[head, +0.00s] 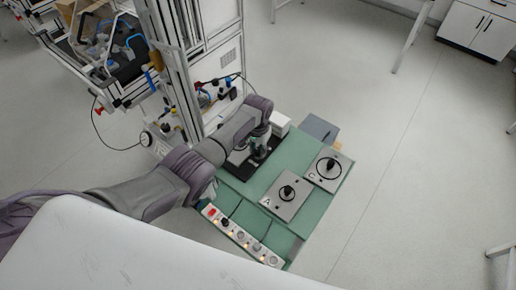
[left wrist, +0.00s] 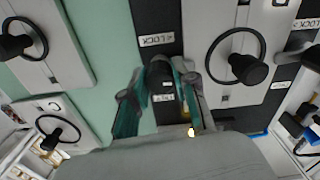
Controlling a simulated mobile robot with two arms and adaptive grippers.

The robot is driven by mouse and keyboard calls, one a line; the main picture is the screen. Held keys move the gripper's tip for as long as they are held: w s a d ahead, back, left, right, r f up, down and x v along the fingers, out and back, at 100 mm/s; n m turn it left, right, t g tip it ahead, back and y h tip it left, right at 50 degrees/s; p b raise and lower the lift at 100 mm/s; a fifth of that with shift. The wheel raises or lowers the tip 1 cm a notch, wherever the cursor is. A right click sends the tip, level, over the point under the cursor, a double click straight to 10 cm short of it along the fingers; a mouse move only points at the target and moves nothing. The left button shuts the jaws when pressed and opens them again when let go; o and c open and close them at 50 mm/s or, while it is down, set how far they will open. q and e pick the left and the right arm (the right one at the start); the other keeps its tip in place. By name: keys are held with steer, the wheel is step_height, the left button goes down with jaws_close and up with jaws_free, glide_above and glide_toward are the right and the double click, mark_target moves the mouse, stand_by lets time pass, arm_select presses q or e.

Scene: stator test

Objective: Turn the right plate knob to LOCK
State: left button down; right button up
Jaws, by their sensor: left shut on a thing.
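In the left wrist view, a black knob (left wrist: 160,76) stands on a black strip (left wrist: 152,14) beside a grey plate (left wrist: 222,18). A white LOCK label (left wrist: 156,39) lies near the knob; a second, partly covered label (left wrist: 163,98) is too small to read. My left gripper (left wrist: 159,88) is shut on this knob, one finger at each side. In the head view, my left gripper (head: 259,154) reaches down over the black base on the green table and hides most of the knob. My right gripper is not in view.
Another black knob (left wrist: 303,55) and LOCK label (left wrist: 307,22) are beyond the grey plate. The green table (head: 241,188) also carries plate A (head: 277,206) and plate C (head: 319,179), each with a black knob. A switch strip (head: 238,236) lies at the front.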

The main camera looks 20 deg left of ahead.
mark_target(258, 150)
arm_select(q)
steer(key=shift+r, duration=0.1)
stand_by(0.3)
steer(key=c, duration=0.9)
jaws_free()
step_height(258, 150, up, 12)
